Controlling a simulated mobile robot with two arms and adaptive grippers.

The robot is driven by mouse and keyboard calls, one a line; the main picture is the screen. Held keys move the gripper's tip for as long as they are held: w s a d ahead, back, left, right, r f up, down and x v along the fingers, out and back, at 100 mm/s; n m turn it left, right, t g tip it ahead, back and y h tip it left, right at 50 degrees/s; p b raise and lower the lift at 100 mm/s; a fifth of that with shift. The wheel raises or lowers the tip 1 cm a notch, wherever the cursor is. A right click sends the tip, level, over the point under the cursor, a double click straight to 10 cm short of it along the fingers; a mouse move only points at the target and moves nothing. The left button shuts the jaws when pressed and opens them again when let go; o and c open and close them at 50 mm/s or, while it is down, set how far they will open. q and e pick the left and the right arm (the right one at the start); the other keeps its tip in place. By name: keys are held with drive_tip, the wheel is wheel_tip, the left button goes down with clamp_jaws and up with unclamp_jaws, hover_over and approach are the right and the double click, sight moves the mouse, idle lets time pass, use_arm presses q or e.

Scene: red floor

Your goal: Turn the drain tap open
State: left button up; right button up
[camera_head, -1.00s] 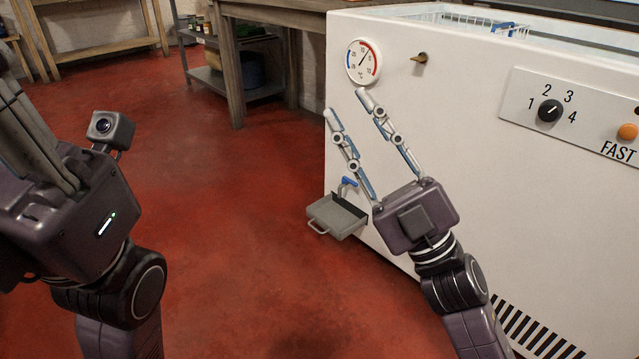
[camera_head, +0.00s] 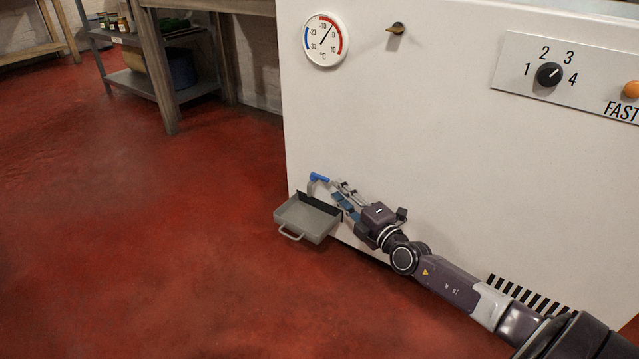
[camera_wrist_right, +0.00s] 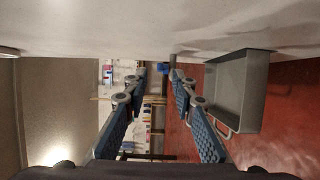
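The drain tap (camera_head: 319,178) has a blue handle and sits low on the white freezer's front, near its left edge. In the right wrist view the blue handle (camera_wrist_right: 162,68) shows small, ahead of and between the fingertips. My right gripper (camera_head: 336,190) is just right of the tap, with its fingers pointing toward it. In the right wrist view its fingers (camera_wrist_right: 158,78) are apart with nothing between the pads. I cannot tell whether a fingertip touches the tap. My left gripper is not in view.
A grey drip tray (camera_head: 306,222) with a front handle sits below the tap; it is at the right in the wrist view (camera_wrist_right: 240,85). The white freezer (camera_head: 430,150) carries a thermometer (camera_head: 326,39) and a dial (camera_head: 549,74). Red floor (camera_head: 130,240) is clear at left.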

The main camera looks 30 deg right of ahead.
sight(328, 182)
drive_tip(key=shift+w+a+b, duration=0.1)
drive_tip(key=shift+w+b, duration=0.9)
drive_tip(key=shift+w, duration=2)
drive_tip(key=shift+c, duration=0.4)
clamp_jaws()
